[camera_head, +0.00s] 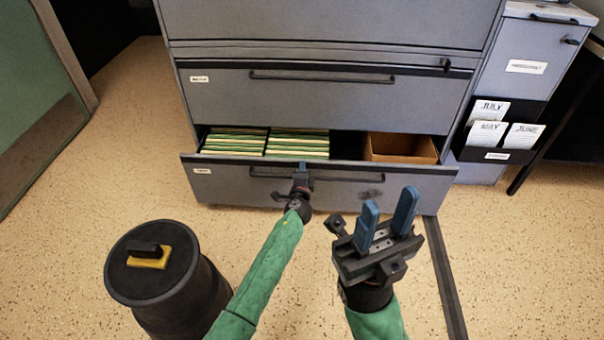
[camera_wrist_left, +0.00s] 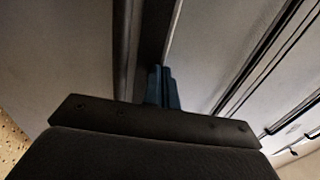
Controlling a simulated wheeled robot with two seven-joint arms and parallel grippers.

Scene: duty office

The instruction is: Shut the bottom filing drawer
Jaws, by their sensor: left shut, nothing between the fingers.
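The bottom filing drawer (camera_head: 232,185) stands partly open at the foot of the grey cabinet (camera_head: 220,103). Green and cream folders (camera_head: 298,143) and a brown box (camera_head: 400,149) lie inside it. My left gripper (camera_head: 302,168) is shut and empty at the drawer's front, over its dark handle (camera_head: 345,178); I cannot tell whether it touches. In the left wrist view its blue fingers (camera_wrist_left: 163,88) are together close to a grey panel. My right gripper (camera_head: 388,216) is open and empty, raised in front of the drawer's right part.
A black bin-like container (camera_head: 155,270) with a yellow-marked lid stands at the lower left. A narrow grey cabinet (camera_head: 518,80) with a black card holder (camera_head: 470,152) stands at the right. The speckled floor is clear to the left.

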